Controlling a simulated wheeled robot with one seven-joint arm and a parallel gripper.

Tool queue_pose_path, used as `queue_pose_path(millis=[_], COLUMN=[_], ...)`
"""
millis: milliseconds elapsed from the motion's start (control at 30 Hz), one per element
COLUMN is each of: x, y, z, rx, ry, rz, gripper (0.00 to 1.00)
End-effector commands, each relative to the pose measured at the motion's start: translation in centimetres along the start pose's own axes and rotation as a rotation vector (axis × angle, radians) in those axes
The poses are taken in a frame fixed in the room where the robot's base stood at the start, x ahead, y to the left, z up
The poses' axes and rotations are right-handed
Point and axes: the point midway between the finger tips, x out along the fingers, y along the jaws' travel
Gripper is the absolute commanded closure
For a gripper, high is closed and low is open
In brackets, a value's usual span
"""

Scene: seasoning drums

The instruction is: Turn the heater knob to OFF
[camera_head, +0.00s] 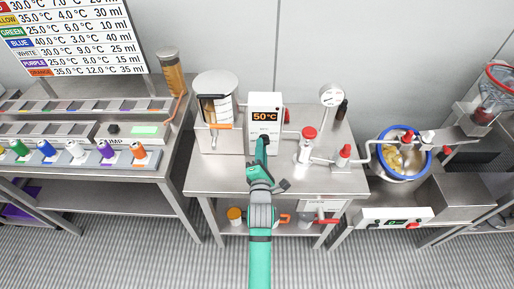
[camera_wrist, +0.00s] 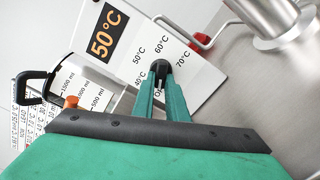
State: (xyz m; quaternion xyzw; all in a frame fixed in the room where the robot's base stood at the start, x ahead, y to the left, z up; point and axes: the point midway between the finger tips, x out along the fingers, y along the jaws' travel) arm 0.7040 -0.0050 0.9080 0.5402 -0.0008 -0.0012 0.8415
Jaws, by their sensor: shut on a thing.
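The heater (camera_head: 265,108) is a white box on the middle steel table, its display lit "50°C". In the wrist view the heater (camera_wrist: 165,25) fills the upper middle, with printed marks around the knob: 40°C, 50°C, 60°C, 70°C and a partly covered "O…" below. The black heater knob (camera_wrist: 157,68) sits between my fingertips. My green gripper (camera_head: 262,146) reaches the heater's lower front, and in the wrist view its fingers (camera_wrist: 160,82) are shut on the knob. The knob's pointer direction is hidden.
A clear container with a millilitre scale (camera_head: 217,108) stands left of the heater. Red-handled valves (camera_head: 308,134) and a gauge (camera_head: 330,95) stand to its right. A blue-rimmed pot (camera_head: 405,155) is farther right. The table front (camera_head: 215,178) is mostly clear.

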Motion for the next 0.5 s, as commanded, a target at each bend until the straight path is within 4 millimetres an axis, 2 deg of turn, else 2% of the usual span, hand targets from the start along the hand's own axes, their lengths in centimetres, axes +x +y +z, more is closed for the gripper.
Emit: queue_pose_path(millis=[500], x=[0.21], y=[0.34], z=[-0.14], rx=[-0.109], ry=[0.001], rz=[0.008], gripper=[1.0])
